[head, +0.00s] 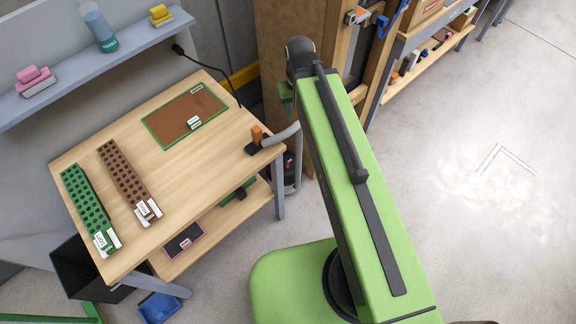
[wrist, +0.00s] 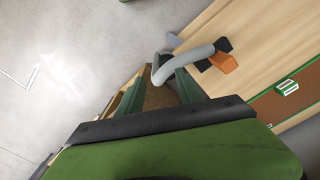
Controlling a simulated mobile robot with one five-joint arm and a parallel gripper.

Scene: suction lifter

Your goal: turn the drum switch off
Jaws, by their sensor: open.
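A dark grey drum (head: 291,180) stands on the floor beside the table's right leg, partly hidden by the table and my arm. A small red spot (head: 289,161) shows on its upper part and looks like the switch; its position cannot be read. A grey hose (head: 283,135) curves from above the drum to a black and orange tool (head: 257,138) at the table's corner. My gripper (head: 287,100) is mostly hidden behind my arm. In the wrist view my gripper (wrist: 160,77) has its two green fingers apart with nothing held, and the hose (wrist: 190,60) crosses near their tips.
The wooden table (head: 170,195) bears a green-edged brown mat (head: 175,120), a green perforated block (head: 85,203) and a brown one (head: 122,168). A wooden cabinet (head: 285,30) stands behind my gripper. The floor at right (head: 480,230) is clear.

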